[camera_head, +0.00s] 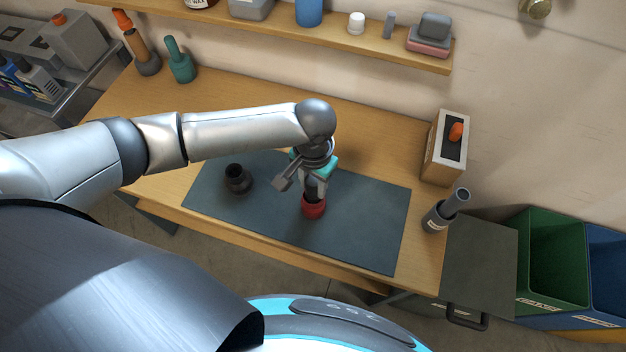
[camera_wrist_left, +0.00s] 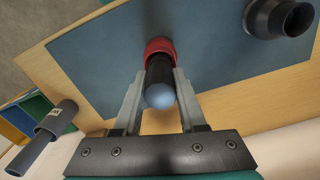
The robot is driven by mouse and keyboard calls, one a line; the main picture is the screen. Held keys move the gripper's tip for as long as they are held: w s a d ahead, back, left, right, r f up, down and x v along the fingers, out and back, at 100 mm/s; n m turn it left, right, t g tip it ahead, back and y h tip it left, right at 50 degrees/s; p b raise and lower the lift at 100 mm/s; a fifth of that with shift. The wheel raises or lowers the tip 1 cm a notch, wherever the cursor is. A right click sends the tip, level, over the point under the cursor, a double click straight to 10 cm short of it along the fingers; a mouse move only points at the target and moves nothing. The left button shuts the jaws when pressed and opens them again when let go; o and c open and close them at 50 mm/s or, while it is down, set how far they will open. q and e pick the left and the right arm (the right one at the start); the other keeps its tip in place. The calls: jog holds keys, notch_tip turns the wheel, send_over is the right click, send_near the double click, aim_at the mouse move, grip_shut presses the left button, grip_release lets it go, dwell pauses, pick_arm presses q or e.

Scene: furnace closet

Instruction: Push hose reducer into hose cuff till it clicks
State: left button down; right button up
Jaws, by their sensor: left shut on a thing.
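My left gripper (camera_head: 313,193) points down over the dark mat and is shut on a dark round piece, which looks like the hose reducer. In the left wrist view this dark piece (camera_wrist_left: 158,75), with a pale blue rounded end, sits between the fingers (camera_wrist_left: 160,98). A red collar, which looks like the hose cuff (camera_head: 313,208), is at the far end of the held piece; it also shows in the left wrist view (camera_wrist_left: 159,46). The two look touching or nearly so; how deep the piece sits is hidden. My right gripper is not in view.
A dark stepped fitting (camera_head: 238,180) stands on the mat (camera_head: 365,225) to the left. A grey cup with a tube (camera_head: 440,214) stands at the bench's right end, near a wooden box (camera_head: 444,148). A shelf (camera_head: 290,27) runs above the bench. The mat's right part is clear.

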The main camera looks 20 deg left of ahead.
aim_at(313, 180)
pick_arm(q)
jog(key=shift+f+b, duration=0.35)
jog(key=shift+f, duration=0.65)
jog(key=shift+c, duration=2)
grip_release()
jog(key=shift+r, duration=0.1)
notch_tip(313, 180, up, 3)
jog(key=p, duration=0.3)
jog(key=shift+p, duration=0.35)
jog(key=shift+r+p, duration=0.5)
jog(key=shift+r, duration=1.9)
